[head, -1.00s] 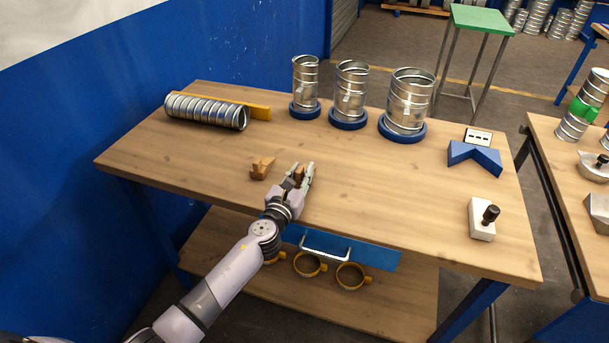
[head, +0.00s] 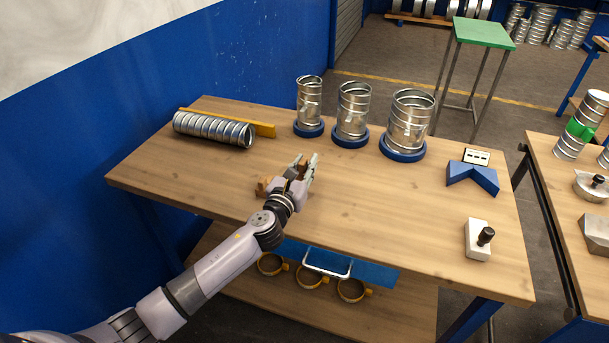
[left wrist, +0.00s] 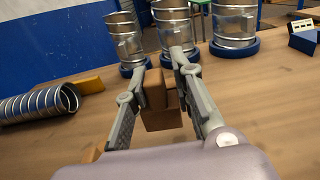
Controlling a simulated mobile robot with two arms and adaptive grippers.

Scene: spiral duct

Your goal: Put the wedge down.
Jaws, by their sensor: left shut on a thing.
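The brown wooden wedge (left wrist: 154,92) is between the fingers of my left gripper (left wrist: 168,78) in the left wrist view, and the gripper is shut on it. In the head view my left gripper (head: 307,163) is over the middle of the workbench (head: 380,205), and only a little of the held wedge shows between its fingers. I cannot tell whether the wedge touches the bench top. Another brown wooden piece (head: 264,186) lies on the bench just left of the gripper, partly hidden by it. My right gripper is not in view.
A ribbed spiral duct (head: 213,131) lies at the back left against a yellow bar (head: 262,130). Three metal cylinders on blue bases (head: 404,149) stand along the back. A blue angled block (head: 472,177) and a white block with black knob (head: 478,240) are at right. Bench between is clear.

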